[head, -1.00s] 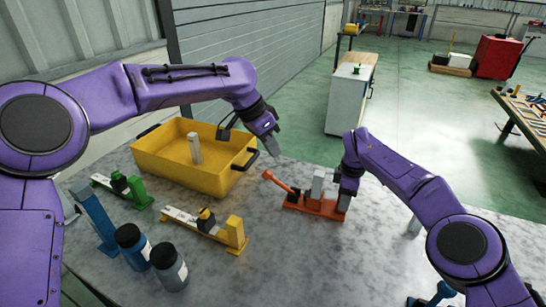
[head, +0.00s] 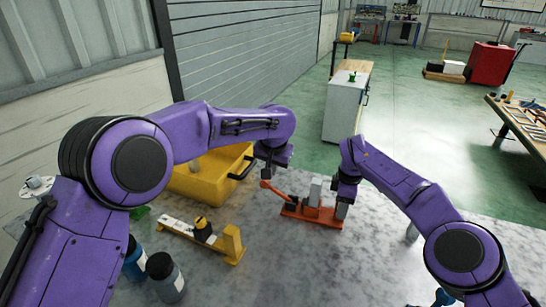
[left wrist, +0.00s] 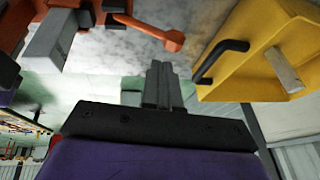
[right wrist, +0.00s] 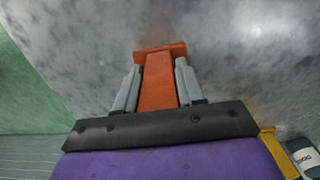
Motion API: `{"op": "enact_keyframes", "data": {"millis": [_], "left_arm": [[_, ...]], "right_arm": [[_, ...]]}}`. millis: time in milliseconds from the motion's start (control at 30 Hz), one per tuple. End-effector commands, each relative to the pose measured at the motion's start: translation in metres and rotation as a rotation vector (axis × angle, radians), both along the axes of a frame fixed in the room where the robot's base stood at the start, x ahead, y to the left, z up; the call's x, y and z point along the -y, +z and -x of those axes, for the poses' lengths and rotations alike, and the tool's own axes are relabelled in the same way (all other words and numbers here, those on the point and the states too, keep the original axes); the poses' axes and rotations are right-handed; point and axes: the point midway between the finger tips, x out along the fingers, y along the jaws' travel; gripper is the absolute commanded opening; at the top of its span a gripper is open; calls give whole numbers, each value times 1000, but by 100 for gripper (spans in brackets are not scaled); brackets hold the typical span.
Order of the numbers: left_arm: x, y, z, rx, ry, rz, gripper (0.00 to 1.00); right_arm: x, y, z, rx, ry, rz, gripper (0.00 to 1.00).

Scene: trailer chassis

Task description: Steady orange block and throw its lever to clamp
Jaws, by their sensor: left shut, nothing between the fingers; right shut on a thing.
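The orange block (head: 312,213) sits on the grey table, carrying a grey workpiece (head: 314,194). Its orange lever (head: 276,189) slants up to the left and ends in a knob. In the left wrist view the lever (left wrist: 150,30) points toward the yellow tray. My left gripper (head: 269,176) is shut and empty, close to the knob; contact cannot be told in the head view, while the left wrist view (left wrist: 160,84) shows a gap. My right gripper (head: 341,208) is shut on the orange block's right end. The right wrist view shows fingers on both sides (right wrist: 156,85).
The yellow tray (head: 215,181) stands behind the left arm, with a grey bar (left wrist: 284,70) inside. A yellow clamp fixture (head: 232,244) and dark bottles (head: 164,280) are at front left. The table's front middle is clear.

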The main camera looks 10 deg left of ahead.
Motion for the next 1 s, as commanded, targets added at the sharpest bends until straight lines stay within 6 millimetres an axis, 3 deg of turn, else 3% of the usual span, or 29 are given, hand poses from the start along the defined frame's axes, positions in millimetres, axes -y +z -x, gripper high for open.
{"op": "enact_keyframes", "data": {"millis": [233, 667, 1000], "left_arm": [[-14, -32, -8, -1, 0, 1, 0], [-18, -38, -9, -1, 0, 8, 0], [-37, -56, -11, -26, 1, 217, 0]], "right_arm": [[0, 0, 0, 0, 0, 0, 0], [0, 0, 0, 0, 1, 0, 0], [0, 0, 0, 0, 0, 0, 0]]}}
